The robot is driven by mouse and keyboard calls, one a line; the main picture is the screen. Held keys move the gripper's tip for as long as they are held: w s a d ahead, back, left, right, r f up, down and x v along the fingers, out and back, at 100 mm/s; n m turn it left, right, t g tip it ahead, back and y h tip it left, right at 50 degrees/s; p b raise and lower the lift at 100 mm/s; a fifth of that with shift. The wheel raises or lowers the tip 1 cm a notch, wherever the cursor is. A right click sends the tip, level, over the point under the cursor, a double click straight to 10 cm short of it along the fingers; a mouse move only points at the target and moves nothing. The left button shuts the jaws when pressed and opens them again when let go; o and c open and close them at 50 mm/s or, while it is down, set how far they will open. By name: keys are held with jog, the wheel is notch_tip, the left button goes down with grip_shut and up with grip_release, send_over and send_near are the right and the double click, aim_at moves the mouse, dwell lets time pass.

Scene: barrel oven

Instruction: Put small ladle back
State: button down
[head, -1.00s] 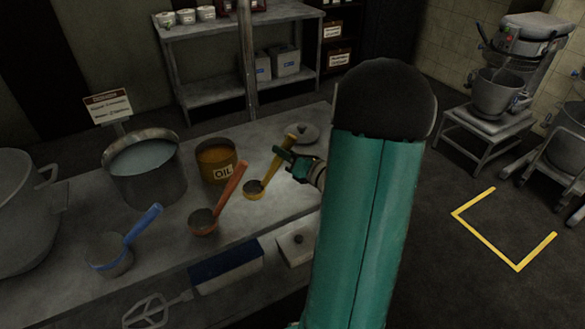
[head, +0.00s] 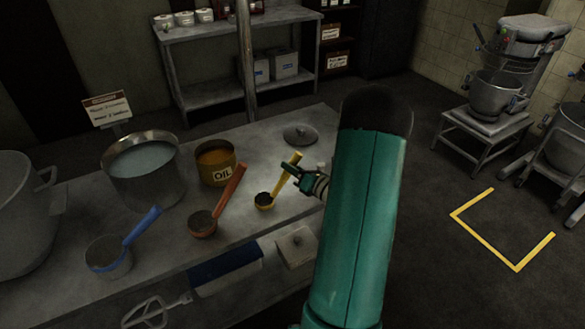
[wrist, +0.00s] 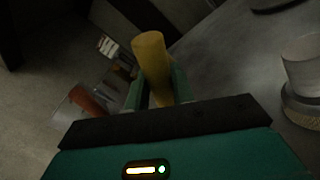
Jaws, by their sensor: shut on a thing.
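The small ladle has a yellow handle (head: 289,172) and a small round bowl with a dark inside (head: 264,200). My gripper (head: 293,172) is shut on the handle, which tilts up to the right. The bowl is over or on the right part of the metal table (head: 150,238); I cannot tell whether it touches. In the wrist view the yellow handle (wrist: 152,62) stands up between my fingers. An orange ladle (head: 218,210) and a larger blue ladle (head: 115,252) stand to its left on the table.
The oil pot (head: 216,168) and a large liquid-filled pot (head: 145,175) stand behind the ladles. A grey lid (head: 300,134) lies at the table's back right. Clear table lies between lid and oil pot.

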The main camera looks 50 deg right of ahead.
jog(key=shift+f, duration=0.15)
jog(key=c, duration=1.2)
grip_release()
jog(key=shift+r, duration=0.2)
jog(key=s, duration=1.2)
jog(key=w+a+r+n+g+y, duration=0.2)
jog(key=a+r+n+g+y, duration=0.15)
jog(key=a+n, duration=0.45)
jog(key=w+a+r+n+g+y, duration=0.1)
jog(key=a+r+n+g+y, duration=0.3)
jog(key=a, duration=0.6)
jog(key=w+a+r+n+g+y, duration=0.2)
jog(key=a+n+g, duration=0.2)
jog(key=a+n, duration=0.45)
jog(key=s+a+r+n+h, duration=0.3)
jog(key=n, duration=0.4)
jog(key=s+a+r+n+h, duration=0.3)
jog(key=a+n, duration=0.1)
jog(key=n, duration=0.3)
jog(key=s+a+r+n+g+h, duration=0.1)
jog(key=s+a+r+n+h, duration=0.2)
jog(key=n, duration=0.5)
jog(key=shift+s+a+h, duration=0.25)
jog(key=shift+h, duration=0.2)
